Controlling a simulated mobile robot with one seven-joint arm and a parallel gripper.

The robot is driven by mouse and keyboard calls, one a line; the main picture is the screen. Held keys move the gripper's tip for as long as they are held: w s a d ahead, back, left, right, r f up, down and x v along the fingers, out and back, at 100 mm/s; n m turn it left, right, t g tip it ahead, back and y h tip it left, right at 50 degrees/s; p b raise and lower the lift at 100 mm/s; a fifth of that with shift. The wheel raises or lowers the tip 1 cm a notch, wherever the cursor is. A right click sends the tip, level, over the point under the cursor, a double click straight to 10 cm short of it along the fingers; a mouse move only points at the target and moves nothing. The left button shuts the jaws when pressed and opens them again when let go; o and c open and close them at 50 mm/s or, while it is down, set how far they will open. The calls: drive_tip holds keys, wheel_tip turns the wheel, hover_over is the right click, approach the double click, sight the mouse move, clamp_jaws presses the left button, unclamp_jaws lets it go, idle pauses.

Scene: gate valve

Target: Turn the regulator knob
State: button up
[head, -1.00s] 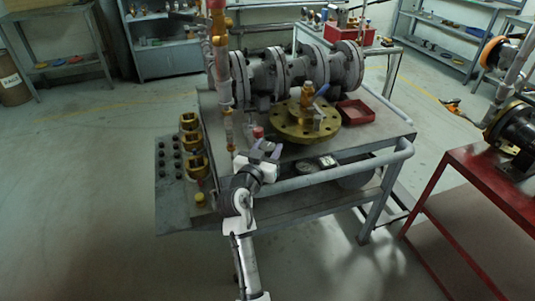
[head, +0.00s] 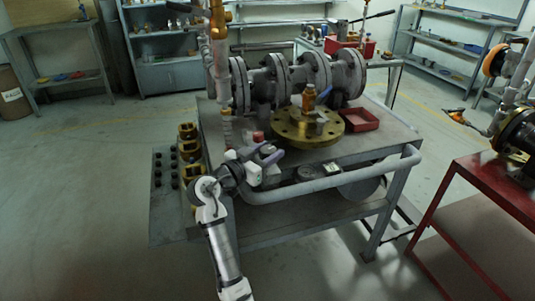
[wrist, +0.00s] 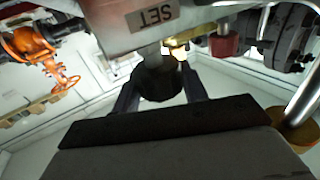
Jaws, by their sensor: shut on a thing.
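The regulator shows in the wrist view as a pale grey body (wrist: 105,25) with an upside-down SET label. A dark round knob (wrist: 158,82) hangs below it on a short stem. My gripper (wrist: 161,76) has one finger on each side of the knob and is shut on it. In the head view my gripper (head: 265,155) is at the front left edge of the workbench, beside a red cap (head: 258,137). My gripper and wrist hide the knob there.
The grey workbench (head: 375,138) carries a flanged pipe assembly (head: 282,75), a brass flange (head: 300,138) and a red tray (head: 358,115). A bench rail (head: 330,180) runs just right of my gripper. A red table (head: 480,190) stands at right. The floor at left is open.

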drive_tip(key=o, duration=1)
drive_tip(key=shift+c, duration=0.2)
drive_tip(key=b+v, duration=0.2)
drive_tip(key=v, duration=1.2)
drive_tip(key=shift+d, duration=0.1)
